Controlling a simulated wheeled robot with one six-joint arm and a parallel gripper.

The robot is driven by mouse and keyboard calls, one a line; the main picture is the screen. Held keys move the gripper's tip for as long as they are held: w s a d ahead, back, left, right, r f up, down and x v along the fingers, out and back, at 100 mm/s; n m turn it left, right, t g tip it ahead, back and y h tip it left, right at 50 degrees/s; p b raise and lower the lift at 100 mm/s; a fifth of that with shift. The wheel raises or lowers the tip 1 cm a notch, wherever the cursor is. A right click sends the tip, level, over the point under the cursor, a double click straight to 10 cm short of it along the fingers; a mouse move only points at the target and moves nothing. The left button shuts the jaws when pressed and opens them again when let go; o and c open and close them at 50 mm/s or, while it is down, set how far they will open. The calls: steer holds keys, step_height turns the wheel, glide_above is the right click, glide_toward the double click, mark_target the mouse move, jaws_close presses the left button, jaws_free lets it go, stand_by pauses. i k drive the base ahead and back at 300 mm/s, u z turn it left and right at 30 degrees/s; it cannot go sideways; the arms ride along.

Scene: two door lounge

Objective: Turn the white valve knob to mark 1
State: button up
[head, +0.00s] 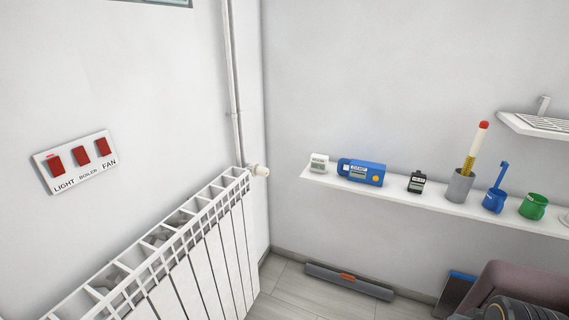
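The white valve knob (261,171) is small and sits at the top right end of the white radiator (215,235), near the room corner. A vertical pipe (233,90) runs down the wall to the valve. The knob is too small in this view for me to read its marks or tell its setting. My gripper does not show in the head view, and nothing is seen touching the knob.
A switch panel (88,175) labelled LIGHT, BOILER and FAN is on the left wall. A white shelf (430,199) on the right holds a blue device (362,172), a cup and other small items. A grey bar (348,281) lies on the floor. A brown object (525,284) stands at lower right.

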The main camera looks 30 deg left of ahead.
mark_target(258, 171)
steer(key=u, duration=0.15)
steer(key=i, duration=1)
steer(key=u, duration=1.25)
steer(key=i, duration=0.75)
steer(key=u, duration=0.85)
